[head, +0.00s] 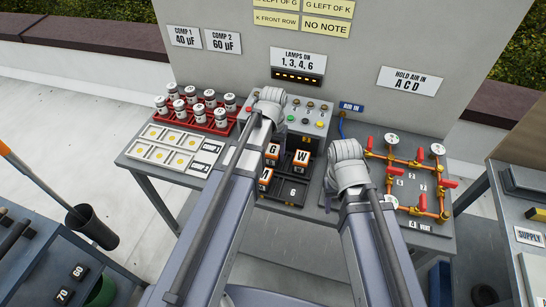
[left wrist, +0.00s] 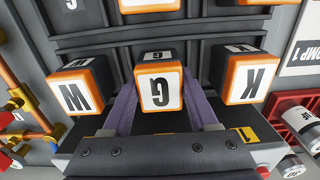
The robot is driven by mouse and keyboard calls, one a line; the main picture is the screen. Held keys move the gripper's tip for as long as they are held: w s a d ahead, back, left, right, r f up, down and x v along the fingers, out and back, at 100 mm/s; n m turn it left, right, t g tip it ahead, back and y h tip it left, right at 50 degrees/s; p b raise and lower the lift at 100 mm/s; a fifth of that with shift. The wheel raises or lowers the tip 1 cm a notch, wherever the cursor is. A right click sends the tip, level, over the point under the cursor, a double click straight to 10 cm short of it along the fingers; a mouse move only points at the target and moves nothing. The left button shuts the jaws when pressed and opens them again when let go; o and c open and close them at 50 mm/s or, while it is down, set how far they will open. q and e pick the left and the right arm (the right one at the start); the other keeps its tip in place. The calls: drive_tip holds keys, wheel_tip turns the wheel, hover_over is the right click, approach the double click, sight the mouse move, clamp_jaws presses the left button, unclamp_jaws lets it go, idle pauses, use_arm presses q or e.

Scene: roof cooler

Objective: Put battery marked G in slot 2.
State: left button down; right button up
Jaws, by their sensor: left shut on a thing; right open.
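The battery marked G (head: 272,148) is a dark block with an orange-rimmed white face; it also shows in the left wrist view (left wrist: 158,90). My left gripper (left wrist: 165,115) is shut on it, with a purple finger on each side. In the head view my left wrist (head: 270,105) hides most of the jaws. I cannot tell whether the battery is lifted off the tray. My right gripper (head: 347,168) is open, right of the battery tray, its fingers mostly hidden. In the head view a tray cell (head: 293,193) is marked 6; I cannot make out the slot 2 label.
Batteries W (left wrist: 82,92) and K (left wrist: 245,80) flank G closely. Another battery (head: 265,178) sits nearer the front. A button panel (head: 305,115) stands behind, a red rack of canisters (head: 190,118) at left, and orange pipes with valves (head: 405,165) at right.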

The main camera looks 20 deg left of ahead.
sight(273, 149)
use_arm(q)
drive_tip(key=shift+f, duration=0.15)
use_arm(e)
drive_tip(key=shift+f, duration=0.15)
use_arm(q)
drive_tip(key=shift+c, duration=0.9)
unclamp_jaws()
wheel_tip(273, 149, up, 12)
drive_tip(key=r+p, duration=0.1)
drive_tip(key=p, duration=1.1)
drive_tip(key=s+d+m+y, duration=0.1)
drive_tip(key=s+d+m, duration=0.2)
drive_tip(key=s+d, duration=0.7)
drive_tip(key=s, duration=0.4)
drive_tip(key=shift+s+d+f, duration=0.15)
drive_tip(key=shift+d+f, duration=0.05)
drive_tip(key=shift+d, duration=0.05)
use_arm(e)
wheel_tip(273, 149, up, 12)
drive_tip(key=shift+r, duration=0.2)
